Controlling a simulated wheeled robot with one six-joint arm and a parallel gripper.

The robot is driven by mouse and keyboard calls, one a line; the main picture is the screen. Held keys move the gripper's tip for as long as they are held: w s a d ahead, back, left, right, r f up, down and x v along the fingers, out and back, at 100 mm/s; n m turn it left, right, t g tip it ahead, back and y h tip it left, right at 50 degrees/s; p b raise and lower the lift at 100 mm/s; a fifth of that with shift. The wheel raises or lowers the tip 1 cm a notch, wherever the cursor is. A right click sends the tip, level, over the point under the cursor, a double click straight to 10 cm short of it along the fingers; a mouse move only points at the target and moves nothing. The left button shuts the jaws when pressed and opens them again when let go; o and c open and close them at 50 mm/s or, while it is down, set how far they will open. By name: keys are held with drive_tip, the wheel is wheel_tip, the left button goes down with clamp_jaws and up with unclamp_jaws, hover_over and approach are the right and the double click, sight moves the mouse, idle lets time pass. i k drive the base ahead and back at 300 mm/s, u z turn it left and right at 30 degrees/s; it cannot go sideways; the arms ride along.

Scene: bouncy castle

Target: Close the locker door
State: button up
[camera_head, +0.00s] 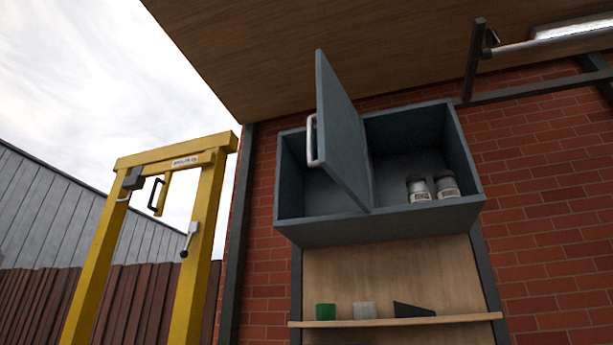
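The locker (430,219) is a blue-grey box mounted high on the brick wall. Its door (343,135) stands open and juts out toward me from about the middle of the locker front. A pale bar handle (312,140) is on the door's left side, near its outer edge. The inside shows on both sides of the door, and part of it is hidden behind the door. Two small white jars with labels, a left jar (418,189) and a right jar (447,185), stand inside at the right. My gripper is not in view.
Below the locker, a wooden shelf (460,319) holds a green cup (326,312), a pale cup (365,310) and a dark wedge (412,310). A yellow frame (205,230) stands at the left. A wooden ceiling (330,25) hangs above. A dark metal bracket (474,60) is at upper right.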

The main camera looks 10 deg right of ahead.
sight(341, 152)
drive_tip(key=u, duration=1.75)
drive_tip(key=i, duration=1.2)
drive_tip(key=z, duration=2.65)
